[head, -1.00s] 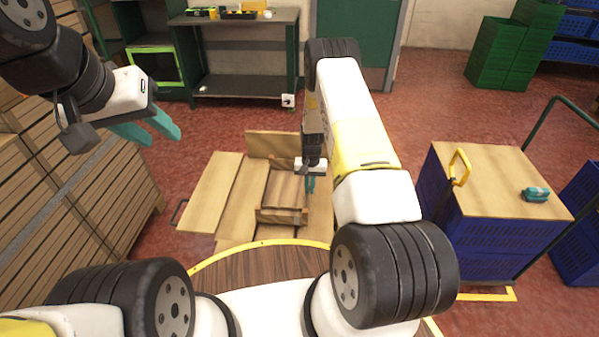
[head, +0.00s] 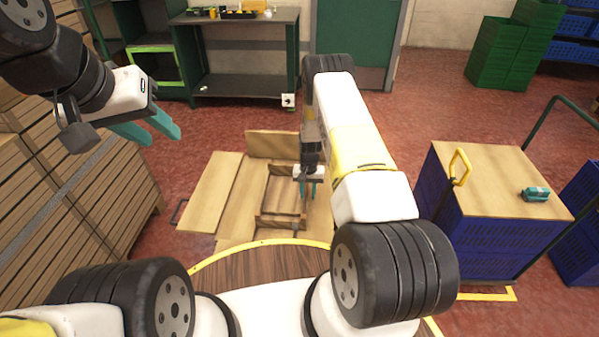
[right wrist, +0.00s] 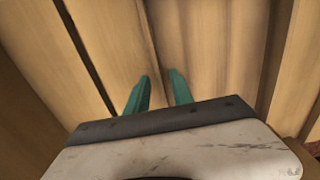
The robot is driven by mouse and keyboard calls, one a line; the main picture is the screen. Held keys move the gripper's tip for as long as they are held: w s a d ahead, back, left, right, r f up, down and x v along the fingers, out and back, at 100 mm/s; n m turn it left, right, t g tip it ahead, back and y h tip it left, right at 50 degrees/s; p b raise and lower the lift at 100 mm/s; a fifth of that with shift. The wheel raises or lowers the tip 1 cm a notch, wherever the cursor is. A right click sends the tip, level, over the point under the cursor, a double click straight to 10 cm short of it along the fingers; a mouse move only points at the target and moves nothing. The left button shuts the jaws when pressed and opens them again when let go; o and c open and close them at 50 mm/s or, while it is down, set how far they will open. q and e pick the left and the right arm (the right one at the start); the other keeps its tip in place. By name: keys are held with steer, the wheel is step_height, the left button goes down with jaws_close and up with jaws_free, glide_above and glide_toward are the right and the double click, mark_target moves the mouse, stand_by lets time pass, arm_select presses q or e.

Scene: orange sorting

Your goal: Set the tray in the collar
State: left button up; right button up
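A wooden tray or frame (head: 281,220) sits low among pale boards on the floor ahead, below my right arm. It is dark-edged, and pale planks show inside it. The collar cannot be told clearly from these boards; an upright board (head: 272,144) stands behind. My right gripper (head: 308,188) is at the frame's right side, fingers pointing down and apart. In the right wrist view its teal fingers (right wrist: 160,92) have a gap, with wooden planks behind and nothing clearly held. My left gripper (head: 150,128) is open and empty in the air at upper left.
Stacked wooden crates (head: 70,180) stand at the left. A board-topped blue crate stack (head: 490,235) at the right carries a yellow handle (head: 460,166) and a teal device (head: 536,194). A dark workbench (head: 245,85) is at the back. Red floor (head: 220,130) is free between.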

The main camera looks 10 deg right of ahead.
steer(key=s+a+r+t, duration=0.1)
steer(key=s+r, duration=0.2)
steer(key=r, duration=1.1)
steer(key=s+r+n+t+y, duration=0.1)
steer(key=s+r, duration=0.1)
steer(key=r, duration=1.2)
steer(key=s+a+r+t, duration=0.1)
steer(key=s+r, duration=0.2)
steer(key=r, duration=1.1)
steer(key=s+r+n+t, duration=0.1)
steer(key=s+r, duration=0.3)
steer(key=s, duration=0.4)
steer(key=s+a+r+n+t, duration=0.1)
steer(key=s+r, duration=0.3)
steer(key=s, duration=0.4)
steer(key=s+a+r+t+y, duration=0.1)
steer(key=s+r, duration=0.3)
steer(key=s, duration=0.4)
steer(key=shift+s+a+r+n, duration=0.2)
steer(key=shift+a+r+n, duration=0.05)
steer(key=shift+n, duration=0.15)
